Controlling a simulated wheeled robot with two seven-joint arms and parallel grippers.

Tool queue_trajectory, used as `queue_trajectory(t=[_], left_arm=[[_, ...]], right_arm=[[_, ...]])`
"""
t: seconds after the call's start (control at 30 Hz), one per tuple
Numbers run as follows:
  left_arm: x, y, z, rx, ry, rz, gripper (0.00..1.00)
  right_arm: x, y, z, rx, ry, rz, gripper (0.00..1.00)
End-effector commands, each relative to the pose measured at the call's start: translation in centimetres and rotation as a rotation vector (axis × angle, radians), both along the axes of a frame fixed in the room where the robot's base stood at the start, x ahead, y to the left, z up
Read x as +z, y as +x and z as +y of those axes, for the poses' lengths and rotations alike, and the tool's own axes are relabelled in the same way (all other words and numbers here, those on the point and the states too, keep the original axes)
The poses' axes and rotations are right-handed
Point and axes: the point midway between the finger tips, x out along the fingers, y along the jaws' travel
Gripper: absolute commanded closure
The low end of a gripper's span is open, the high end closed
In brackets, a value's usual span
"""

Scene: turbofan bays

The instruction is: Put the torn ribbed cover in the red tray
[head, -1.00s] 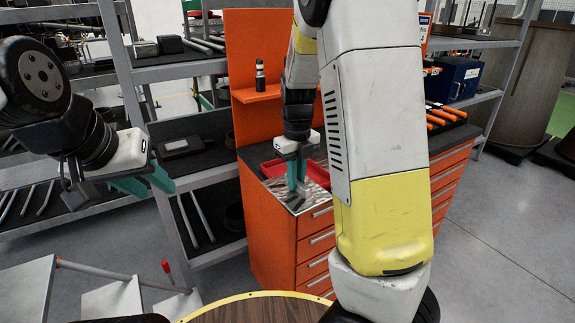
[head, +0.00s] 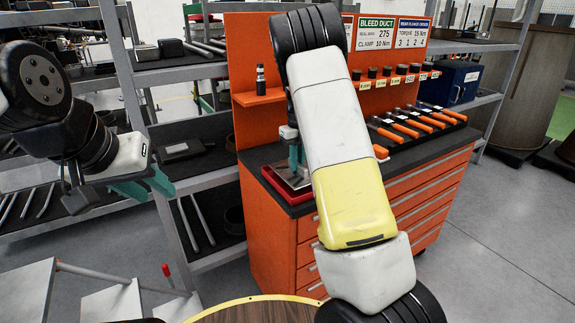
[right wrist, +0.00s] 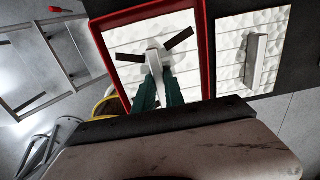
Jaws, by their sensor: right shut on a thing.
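A pale, shiny ribbed cover (right wrist: 125,76) with a white raised handle and dark slanting marks either side of it shows inside the red tray's outline in the right wrist view. My right gripper (right wrist: 157,70) is shut on that handle. The red tray (right wrist: 206,50) frames the cover; I cannot tell whether the cover rests on its floor. In the head view the red tray (head: 283,190) sits on the cabinet's left end, with my right gripper (head: 296,165) above it, partly hidden by my arm. My left gripper (head: 150,190) is open and empty at left, away from the cabinet.
A second ribbed panel with a handle (right wrist: 230,62) lies beside the tray in the right wrist view. Orange-handled tools (head: 420,120) lie on the cabinet (head: 415,195) at right. Grey shelving (head: 180,65) stands at left. A round wooden top (head: 255,310) is in front.

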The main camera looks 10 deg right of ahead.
Motion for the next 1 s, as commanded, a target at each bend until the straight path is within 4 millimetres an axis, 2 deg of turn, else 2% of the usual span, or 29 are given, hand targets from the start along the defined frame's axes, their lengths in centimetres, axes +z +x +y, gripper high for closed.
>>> queue_trajectory(t=[0.1,0.2,0.53,0.57,0.67,1.0], left_arm=[[0.0,0.0,0.0,0.000,0.000,0.000,0.64],[0.0,0.0,0.0,0.000,0.000,0.000,0.64],[0.0,0.0,0.0,0.000,0.000,0.000,0.64],[0.0,0.0,0.0,0.000,0.000,0.000,0.64],[0.0,0.0,0.0,0.000,0.000,0.000,0.64],[0.0,0.0,0.0,0.000,0.000,0.000,0.64]], right_arm=[[-2.2,-0.2,0.0,0.000,0.000,0.008,1.00],[-3.0,-0.2,0.0,-0.001,0.001,0.004,1.00],[-3.3,-0.2,0.1,0.000,0.000,0.003,1.00],[-3.4,-0.2,0.1,0.000,0.000,0.003,0.84],[-3.4,-0.2,0.1,0.000,0.001,0.004,0.64],[-3.2,-0.2,0.1,0.000,0.001,0.004,0.64]])
